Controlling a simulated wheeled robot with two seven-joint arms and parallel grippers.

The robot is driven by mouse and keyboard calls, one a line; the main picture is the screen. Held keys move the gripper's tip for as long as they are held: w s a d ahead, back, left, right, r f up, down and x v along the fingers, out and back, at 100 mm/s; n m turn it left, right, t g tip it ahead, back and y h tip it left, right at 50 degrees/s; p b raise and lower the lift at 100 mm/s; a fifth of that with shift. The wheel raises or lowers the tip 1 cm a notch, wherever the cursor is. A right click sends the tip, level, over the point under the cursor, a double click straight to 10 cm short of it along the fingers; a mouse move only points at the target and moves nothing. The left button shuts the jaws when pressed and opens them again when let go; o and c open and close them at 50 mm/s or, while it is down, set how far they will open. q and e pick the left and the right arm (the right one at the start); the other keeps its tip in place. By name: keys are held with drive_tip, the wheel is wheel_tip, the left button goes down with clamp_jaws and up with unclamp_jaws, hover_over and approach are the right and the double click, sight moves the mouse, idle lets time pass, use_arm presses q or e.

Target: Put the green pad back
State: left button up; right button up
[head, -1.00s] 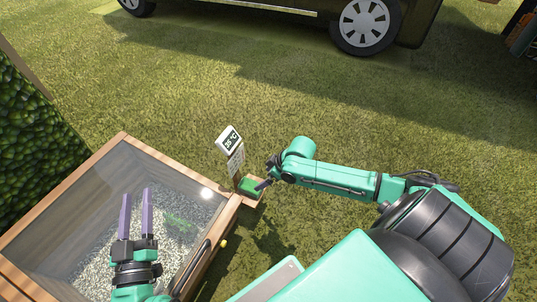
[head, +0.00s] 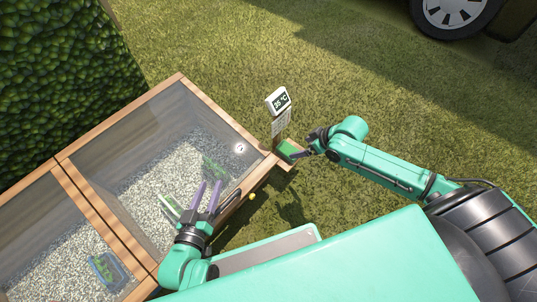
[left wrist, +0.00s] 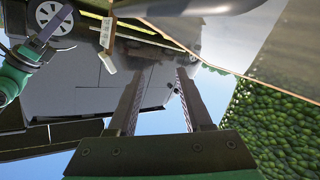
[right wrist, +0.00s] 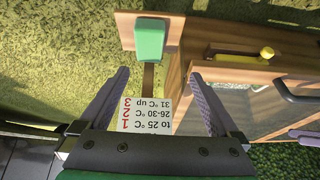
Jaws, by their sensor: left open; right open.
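The green pad (head: 290,148) lies on a small wooden ledge (head: 284,163) at the corner of the wooden frame box. In the right wrist view the pad (right wrist: 150,40) sits on the ledge, beyond the fingertips. My right gripper (head: 309,146) is open beside the pad; its fingers (right wrist: 160,85) hold nothing. A card with temperature ranges (right wrist: 147,113) shows between them in the picture; its depth is unclear. My left gripper (head: 208,184) is open and empty over the glazed box, near its front edge. Its fingers (left wrist: 160,75) also show apart in the left wrist view.
A post display reading 25 °C (head: 278,101) stands by the ledge. The glazed box (head: 125,127) holds gravel and green plants. A yellow knob (right wrist: 267,53) and dark handle are on its edge. A hedge (head: 60,60) stands behind; grass is open to the right.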

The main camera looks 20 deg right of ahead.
drive_tip(key=s+a+f+m+t+y, duration=0.1)
drive_tip(key=s+a+y, duration=0.1)
drive_tip(key=a, duration=0.4)
drive_tip(key=s+a+f+t+y, duration=0.1)
drive_tip(key=s+a, duration=0.1)
drive_tip(key=a, duration=0.5)
drive_tip(key=s+a+r+m+t, duration=0.3)
drive_tip(key=a+r+t, duration=0.3)
drive_tip(key=r, duration=0.1)
drive_tip(key=shift+s+a+r+m, duration=0.2)
drive_tip(key=shift+s+m, duration=0.05)
drive_tip(key=shift+m, duration=0.05)
